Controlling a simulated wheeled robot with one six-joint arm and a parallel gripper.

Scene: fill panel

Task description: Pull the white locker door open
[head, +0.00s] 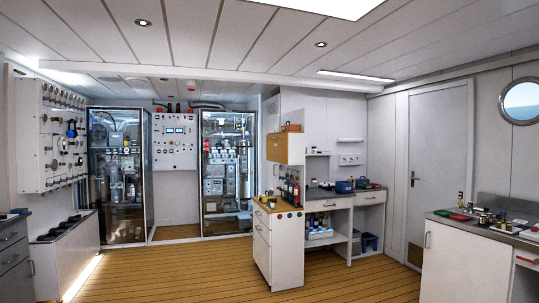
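A white locker door (462,268) fills the front of the low cabinet at the lower right. A tall white door (438,170) with a dark lever handle (412,178) stands shut in the wall behind; I cannot tell for certain which of the two the task means. My gripper is not in view.
A counter (500,230) with several bottles and a red case tops the right cabinet. A white drawer unit (287,250) stands mid-room, beside a workbench (330,201). Glass-fronted cabinets (119,240) line the back. The wooden floor (190,272) is clear in front.

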